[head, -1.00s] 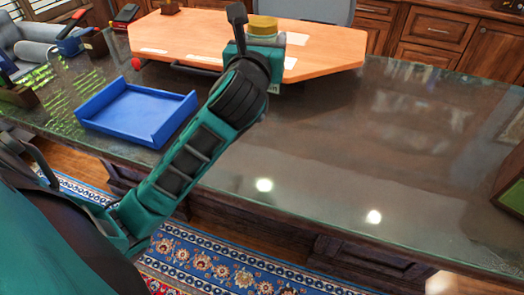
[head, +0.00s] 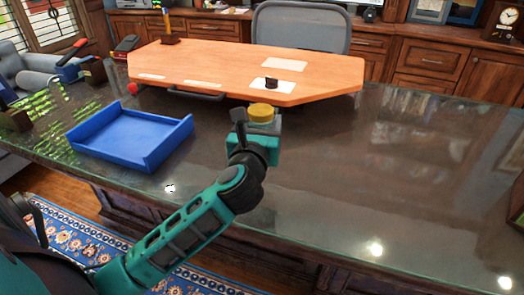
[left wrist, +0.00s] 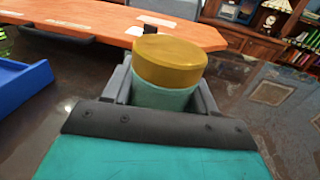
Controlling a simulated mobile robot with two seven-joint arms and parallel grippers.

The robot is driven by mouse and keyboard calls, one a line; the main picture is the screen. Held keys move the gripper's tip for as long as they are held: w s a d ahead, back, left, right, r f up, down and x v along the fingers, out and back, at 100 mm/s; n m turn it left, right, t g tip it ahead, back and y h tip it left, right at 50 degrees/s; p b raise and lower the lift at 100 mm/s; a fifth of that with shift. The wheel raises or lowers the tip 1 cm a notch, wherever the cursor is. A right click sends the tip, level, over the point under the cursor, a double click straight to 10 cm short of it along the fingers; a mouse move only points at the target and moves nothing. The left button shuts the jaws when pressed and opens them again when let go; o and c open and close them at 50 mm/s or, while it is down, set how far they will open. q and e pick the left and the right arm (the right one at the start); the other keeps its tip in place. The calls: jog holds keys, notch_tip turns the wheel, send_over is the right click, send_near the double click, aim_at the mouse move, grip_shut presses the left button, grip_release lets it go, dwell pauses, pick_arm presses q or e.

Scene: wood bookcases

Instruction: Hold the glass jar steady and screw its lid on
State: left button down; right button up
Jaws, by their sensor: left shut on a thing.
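The glass jar (left wrist: 162,98) is pale green and stands between the two grey fingers of my left gripper (left wrist: 160,92), which is shut on it. A gold-yellow lid (left wrist: 168,60) sits on top of the jar and looks level; how tightly it is on cannot be told. In the head view the lid (head: 262,112) shows above my left gripper (head: 263,128), over the dark glossy desk just in front of the wooden board. The jar's lower part is hidden by the gripper. My right gripper is in neither view.
The orange wooden board (head: 225,62) holds white papers and a small black object (head: 271,83). A blue tray (head: 130,138) lies to the left on the desk. The desk (head: 400,170) is clear to the right. A grey chair (head: 300,28) stands behind the board.

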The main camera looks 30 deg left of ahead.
pick_arm(q)
jog(key=shift+f, duration=0.2)
notch_tip(320, 180, down, 4)
jog(key=shift+f+b, duration=0.25)
jog(key=shift+b, duration=0.95)
jog(key=shift+f, duration=0.35)
jog(key=shift+f, duration=0.15)
jog(key=shift+c, duration=1.7)
grip_release()
